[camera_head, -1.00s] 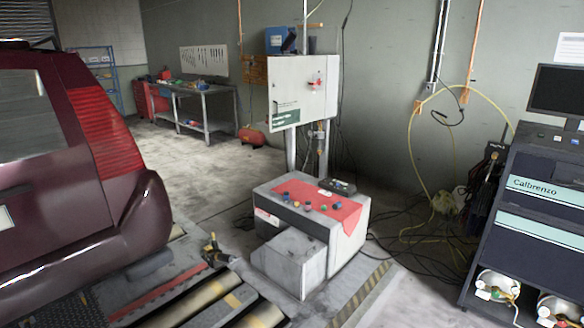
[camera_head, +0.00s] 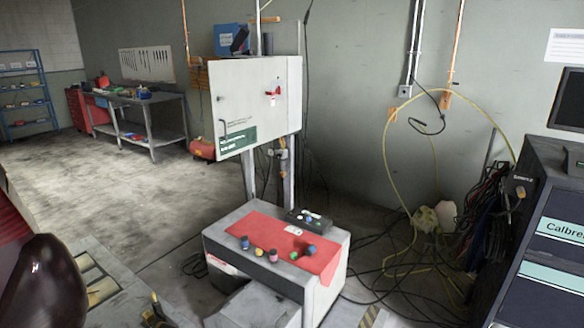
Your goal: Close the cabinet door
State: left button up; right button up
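A light grey cabinet (camera_head: 295,95) stands on posts in the upper middle of the head view. Its pale door (camera_head: 245,90) faces me, with a dark handle (camera_head: 222,129) near its left edge and a green label low down. The door's left edge looks taller and nearer than its right side, so the door seems angled outward. How wide any gap is, I cannot tell, as the inside is hidden. A red switch (camera_head: 275,89) shows at the right of the front. Neither of my grippers is in view.
A low grey unit with a red mat (camera_head: 265,240) and several small knobs stands in front of the cabinet. Cables (camera_head: 395,265) lie on the floor to its right, beside a dark console (camera_head: 550,250). A dark red car (camera_head: 40,285) is at lower left. Floor (camera_head: 120,190) left of the cabinet is open.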

aim_at(246, 119)
jog(key=i+u, duration=0.1)
jog(key=i, duration=0.4)
jog(key=i+l+u, duration=0.1)
jog(key=i, duration=0.4)
jog(key=i+l+u, duration=0.15)
jog(key=i, duration=0.35)
jog(key=l, duration=0.1)
